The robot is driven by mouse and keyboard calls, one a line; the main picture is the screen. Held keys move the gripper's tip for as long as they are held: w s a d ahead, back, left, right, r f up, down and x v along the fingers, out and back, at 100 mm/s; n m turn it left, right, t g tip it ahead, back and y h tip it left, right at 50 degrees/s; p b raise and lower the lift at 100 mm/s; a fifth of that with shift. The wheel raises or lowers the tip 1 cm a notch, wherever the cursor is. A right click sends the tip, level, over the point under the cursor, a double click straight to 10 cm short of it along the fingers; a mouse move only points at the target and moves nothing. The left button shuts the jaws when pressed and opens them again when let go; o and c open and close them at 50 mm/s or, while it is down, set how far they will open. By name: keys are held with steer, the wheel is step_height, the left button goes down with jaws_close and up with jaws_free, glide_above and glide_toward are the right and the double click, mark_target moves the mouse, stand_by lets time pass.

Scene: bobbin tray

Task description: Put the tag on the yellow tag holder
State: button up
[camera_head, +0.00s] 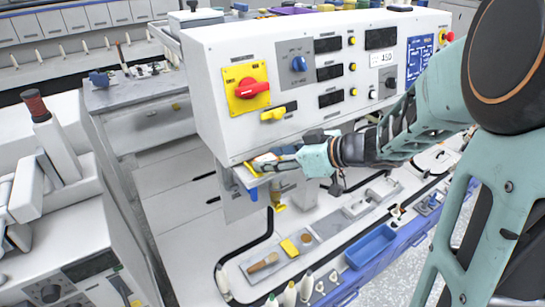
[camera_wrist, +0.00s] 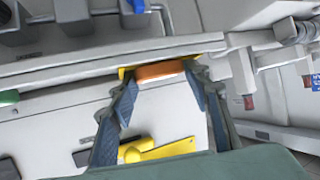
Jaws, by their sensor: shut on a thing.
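My gripper (camera_wrist: 160,80) is shut on a flat orange piece, apparently the tag (camera_wrist: 160,71), held crosswise between the fingertips. Yellow edges, apparently of the yellow tag holder (camera_wrist: 212,52), show right behind the tag and at both sides of it in the wrist view. In the head view my gripper (camera_head: 264,163) is at the lower front edge of the white control box, with the yellow holder (camera_head: 250,169) at its tips. The fingers mostly hide the tag there. I cannot tell whether the tag is seated in the holder or only against it.
The control box (camera_head: 215,95) rises just above my gripper, with a red switch (camera_head: 252,89) and a yellow handle (camera_head: 273,115) on its front. Below are a bench with small parts and a blue tray (camera_head: 370,246). A yellow part (camera_wrist: 135,150) shows below the fingers.

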steer(key=o, duration=0.9)
steer(key=shift+f, duration=0.45)
steer(key=shift+d, duration=0.1)
steer(key=shift+r, duration=0.2)
steer(key=v, duration=0.6)
steer(key=r+p+v, duration=0.1)
steer(key=v, duration=0.5)
steer(key=shift+w+r+p, duration=0.1)
steer(key=shift+r+p, duration=0.05)
steer(key=shift+p, duration=0.15)
